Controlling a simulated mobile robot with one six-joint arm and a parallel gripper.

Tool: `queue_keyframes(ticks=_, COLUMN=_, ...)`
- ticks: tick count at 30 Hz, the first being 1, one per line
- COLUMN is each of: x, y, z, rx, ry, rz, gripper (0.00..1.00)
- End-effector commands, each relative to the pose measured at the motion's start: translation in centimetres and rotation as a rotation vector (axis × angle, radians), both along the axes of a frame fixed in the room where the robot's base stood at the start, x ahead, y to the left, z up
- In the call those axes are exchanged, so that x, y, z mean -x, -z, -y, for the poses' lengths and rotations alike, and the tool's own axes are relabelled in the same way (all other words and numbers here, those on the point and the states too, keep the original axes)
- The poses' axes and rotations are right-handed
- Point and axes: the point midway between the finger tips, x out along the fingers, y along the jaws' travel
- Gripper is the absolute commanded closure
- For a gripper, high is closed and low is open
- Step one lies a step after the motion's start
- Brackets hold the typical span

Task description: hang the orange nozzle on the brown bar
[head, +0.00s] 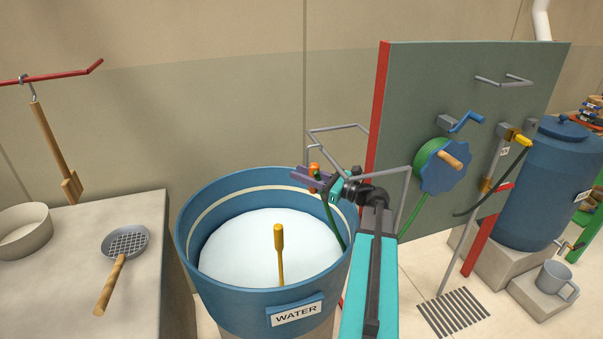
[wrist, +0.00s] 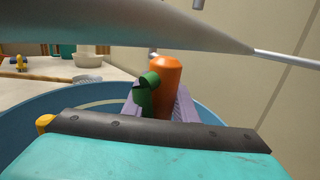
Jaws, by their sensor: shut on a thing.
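The orange nozzle (head: 314,169) is between the purple fingers of my gripper (head: 311,179), above the rim of the blue water barrel. In the wrist view the nozzle (wrist: 165,82) stands roughly upright, with a green hose part (wrist: 149,92) beside it, between the jaws (wrist: 158,108). The jaws are shut on it. No bar looks clearly brown. A grey bent bar (head: 338,129) is behind and above my gripper, and another grey bar (head: 392,173) passes close to my wrist. A large grey shape (wrist: 120,28) crosses the top of the wrist view, very near the camera.
The blue barrel (head: 188,244) holds pale content and a wooden-coloured handle (head: 279,250). A green panel (head: 420,100) with a hose reel (head: 437,168) stands to the right. A table (head: 160,270) with a strainer (head: 125,242) is at left. A green hose (head: 331,222) hangs below my gripper.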

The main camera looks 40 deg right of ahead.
Motion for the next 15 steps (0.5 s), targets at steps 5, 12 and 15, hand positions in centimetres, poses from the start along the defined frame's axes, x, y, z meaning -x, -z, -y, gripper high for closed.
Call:
queue_keyframes(ticks=5, x=0.4, y=-0.2, z=1.1, rx=0.0, ry=0.003, rz=0.0, gripper=1.0)
queue_keyframes(ticks=12, x=0.8, y=-0.2, z=2.2, rx=-0.001, ry=0.002, rz=0.001, gripper=1.0)
queue_keyframes(ticks=15, x=1.0, y=-0.2, z=2.7, rx=-0.001, ry=0.003, rz=0.001, gripper=1.0)
